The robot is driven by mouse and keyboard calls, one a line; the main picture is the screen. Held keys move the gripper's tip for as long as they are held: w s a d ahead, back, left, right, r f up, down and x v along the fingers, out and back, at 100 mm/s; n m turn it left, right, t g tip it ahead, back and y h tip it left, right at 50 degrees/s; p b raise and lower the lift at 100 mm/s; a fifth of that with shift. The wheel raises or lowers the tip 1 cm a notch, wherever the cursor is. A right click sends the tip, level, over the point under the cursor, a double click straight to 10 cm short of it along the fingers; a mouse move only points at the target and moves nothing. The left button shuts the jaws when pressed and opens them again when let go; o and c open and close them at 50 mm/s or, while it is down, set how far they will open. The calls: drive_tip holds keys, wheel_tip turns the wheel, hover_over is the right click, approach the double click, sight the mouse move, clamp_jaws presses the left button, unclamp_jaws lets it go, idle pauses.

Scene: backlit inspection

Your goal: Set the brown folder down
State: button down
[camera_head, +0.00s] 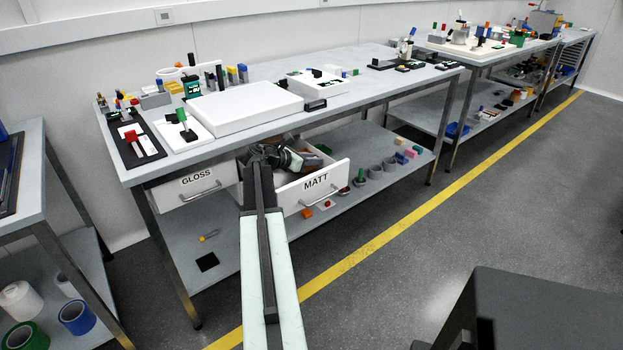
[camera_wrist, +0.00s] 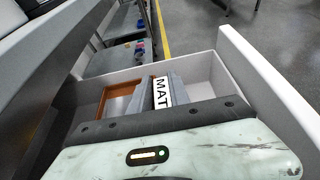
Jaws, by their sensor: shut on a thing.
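My gripper (camera_wrist: 162,92) reaches down into the open drawer marked MATT (camera_head: 312,187). In the wrist view its grey fingers are close together with a white label reading "MAT" between them. The brown folder (camera_wrist: 117,103) shows beside the left finger, inside the drawer walls; the gripper body hides its near part. The gripper is shut on it. I cannot tell whether the folder touches the drawer floor.
The GLOSS drawer (camera_head: 195,184) beside it is shut. A large white panel (camera_head: 245,109) lies on the bench above. The right part of the MATT drawer looks mostly empty in the wrist view. Small coloured parts and rings lie on the shelf below. Open floor (camera_head: 400,240) lies in front.

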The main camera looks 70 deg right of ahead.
sight(313, 167)
wheel_tip(313, 167, down, 4)
drive_tip(key=b, duration=0.3)
drive_tip(key=shift+b, duration=0.35)
drive_tip(key=shift+r, duration=0.2)
drive_tip(key=shift+f, duration=0.1)
drive_tip(key=c, duration=1.2)
unclamp_jaws()
drive_tip(key=shift+s, duration=0.1)
drive_tip(key=shift+c, duration=0.2)
drive_tip(key=shift+r+p, duration=0.3)
drive_tip(key=shift+p, duration=0.05)
drive_tip(key=p+v, duration=0.4)
drive_tip(key=v, duration=0.7)
drive_tip(key=shift+f, duration=0.1)
drive_tip(key=shift+w+a, duration=0.25)
drive_tip(key=shift+a, duration=0.2)
